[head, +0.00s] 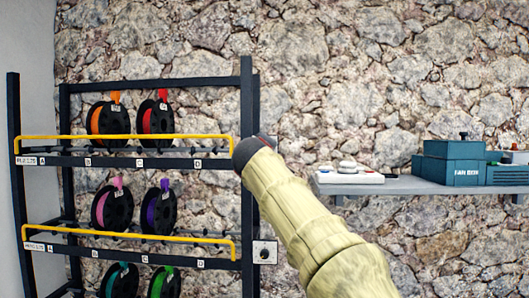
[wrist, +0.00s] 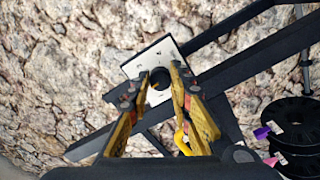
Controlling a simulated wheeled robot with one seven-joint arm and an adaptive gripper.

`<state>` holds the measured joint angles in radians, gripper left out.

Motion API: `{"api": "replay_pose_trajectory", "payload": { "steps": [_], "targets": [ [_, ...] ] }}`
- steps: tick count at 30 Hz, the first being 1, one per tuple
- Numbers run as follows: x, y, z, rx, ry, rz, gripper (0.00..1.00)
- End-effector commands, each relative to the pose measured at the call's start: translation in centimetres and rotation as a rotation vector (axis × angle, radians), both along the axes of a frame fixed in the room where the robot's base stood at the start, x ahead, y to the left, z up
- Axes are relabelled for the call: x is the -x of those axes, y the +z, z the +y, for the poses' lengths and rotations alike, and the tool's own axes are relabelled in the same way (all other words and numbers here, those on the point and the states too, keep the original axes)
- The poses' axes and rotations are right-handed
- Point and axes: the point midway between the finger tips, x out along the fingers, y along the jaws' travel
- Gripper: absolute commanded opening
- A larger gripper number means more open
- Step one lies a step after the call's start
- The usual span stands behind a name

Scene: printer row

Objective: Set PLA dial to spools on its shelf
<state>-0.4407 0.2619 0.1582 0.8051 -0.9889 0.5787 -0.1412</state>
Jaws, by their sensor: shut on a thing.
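The upper shelf (head: 110,163) of the black rack carries a label (head: 26,161) that seems to read PLA, and holds an orange spool (head: 96,121) and a red spool (head: 150,120). In the wrist view a dark dial knob (wrist: 159,96) sits on a white plate (wrist: 135,68) on the rack's post. My gripper (wrist: 159,77) is shut on this knob, a finger on either side. The dial's pointer and marks are mostly hidden by the fingers. In the head view my arm covers this dial.
A lower shelf (head: 120,262) holds a pink spool (head: 110,211) and a purple spool (head: 158,211), with its own dial (head: 265,252) on the post. Yellow bars (head: 120,136) cross the shelf fronts. A wall shelf (head: 400,186) with teal boxes (head: 452,170) is at right.

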Motion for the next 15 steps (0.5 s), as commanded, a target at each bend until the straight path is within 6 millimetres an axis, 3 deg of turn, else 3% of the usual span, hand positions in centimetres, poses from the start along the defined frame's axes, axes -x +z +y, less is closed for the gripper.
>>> {"api": "replay_pose_trajectory", "payload": {
  "steps": [6, 7, 15],
  "targets": [
    [-0.16, -0.4, 0.02, 0.002, -0.001, 0.006, 0.0],
    [-0.16, -0.4, 0.02, 0.002, -0.001, 0.006, 0.22],
    [-0.1, -0.25, 0.01, 0.002, -0.001, 0.003, 0.37]
  ]
}}
